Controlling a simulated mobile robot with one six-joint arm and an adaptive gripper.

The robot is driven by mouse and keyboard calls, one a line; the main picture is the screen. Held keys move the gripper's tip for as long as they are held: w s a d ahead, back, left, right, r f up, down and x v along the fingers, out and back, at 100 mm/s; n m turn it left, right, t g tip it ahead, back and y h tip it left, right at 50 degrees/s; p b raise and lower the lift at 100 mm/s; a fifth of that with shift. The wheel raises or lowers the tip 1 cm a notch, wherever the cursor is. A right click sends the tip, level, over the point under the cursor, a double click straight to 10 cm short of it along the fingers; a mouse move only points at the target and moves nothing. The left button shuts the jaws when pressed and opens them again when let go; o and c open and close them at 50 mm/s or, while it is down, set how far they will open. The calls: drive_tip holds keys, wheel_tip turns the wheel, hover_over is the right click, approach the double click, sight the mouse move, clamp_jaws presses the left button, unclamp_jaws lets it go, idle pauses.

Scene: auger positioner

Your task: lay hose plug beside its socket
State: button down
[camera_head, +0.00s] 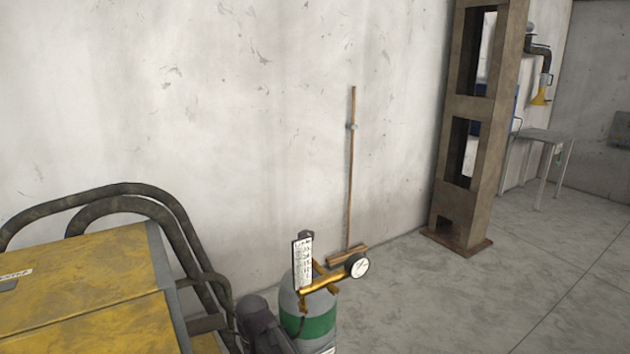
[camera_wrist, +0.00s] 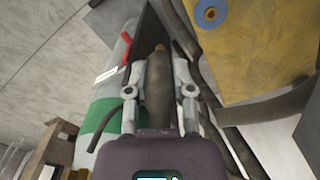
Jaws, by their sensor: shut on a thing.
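The hose plug (camera_wrist: 156,88) is a dark grey, tapered body with a brownish tip, in the middle of the wrist view. My gripper (camera_wrist: 160,70) has one finger on each side of it and is shut on it. The plug points away from the palm, towards the top of the picture. A blue ring with a tan centre (camera_wrist: 211,12), which may be the socket, sits on the yellow face at upper right, apart from the plug. In the head view I cannot make out the plug or the fingers.
The yellow machine (camera_head: 85,290) stands at lower left, with thick dark hoses (camera_head: 150,205) looping beside it. A gas cylinder with a green band (camera_head: 318,320) and gauge (camera_head: 357,266) stands close by. A broom (camera_head: 351,180) leans on the wall.

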wheel_tip(320, 180, up, 17)
drive_tip(key=p, duration=1.7)
drive_tip(key=shift+s, duration=0.1)
